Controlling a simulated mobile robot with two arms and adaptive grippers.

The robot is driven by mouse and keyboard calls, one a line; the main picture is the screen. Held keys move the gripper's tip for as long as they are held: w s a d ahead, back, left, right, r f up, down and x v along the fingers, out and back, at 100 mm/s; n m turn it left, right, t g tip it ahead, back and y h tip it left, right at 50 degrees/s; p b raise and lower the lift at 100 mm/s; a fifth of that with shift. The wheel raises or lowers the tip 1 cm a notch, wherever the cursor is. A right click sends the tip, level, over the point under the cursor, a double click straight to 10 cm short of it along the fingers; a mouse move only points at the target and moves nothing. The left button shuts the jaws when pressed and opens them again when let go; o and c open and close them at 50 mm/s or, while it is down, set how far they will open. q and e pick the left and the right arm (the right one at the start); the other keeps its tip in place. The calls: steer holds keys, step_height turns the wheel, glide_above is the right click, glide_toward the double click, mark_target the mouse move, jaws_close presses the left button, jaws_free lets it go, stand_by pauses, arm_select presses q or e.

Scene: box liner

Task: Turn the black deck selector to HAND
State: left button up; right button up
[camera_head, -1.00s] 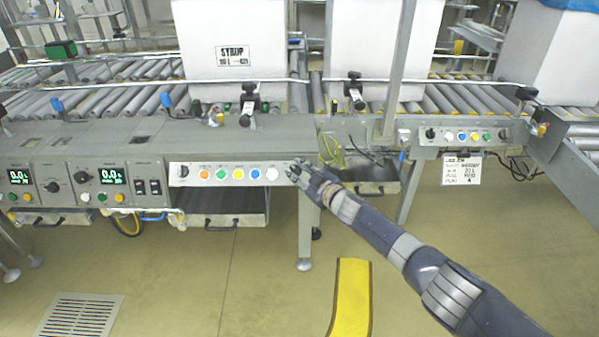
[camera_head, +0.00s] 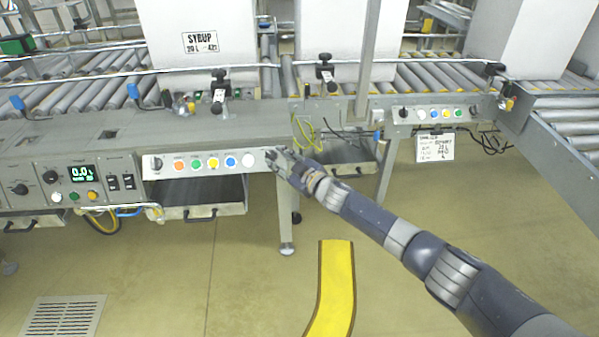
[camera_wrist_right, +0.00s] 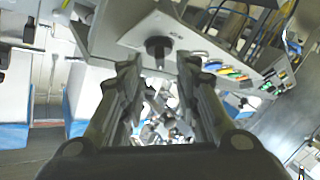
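A small black selector knob (camera_head: 155,164) sits at the left end of a pale button panel (camera_head: 170,170) on the conveyor front. Another black selector knob (camera_head: 404,113) sits on the smaller panel to the right. My left gripper is not in view.
A control box with a lit display (camera_head: 82,174) stands further left. A conveyor leg (camera_head: 286,220) stands below the gripper. Floor in front is open, with a yellow strip (camera_head: 332,290).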

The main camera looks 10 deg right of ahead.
steer(key=v, duration=0.9)
steer(key=shift+s, duration=0.1)
stand_by(0.4)
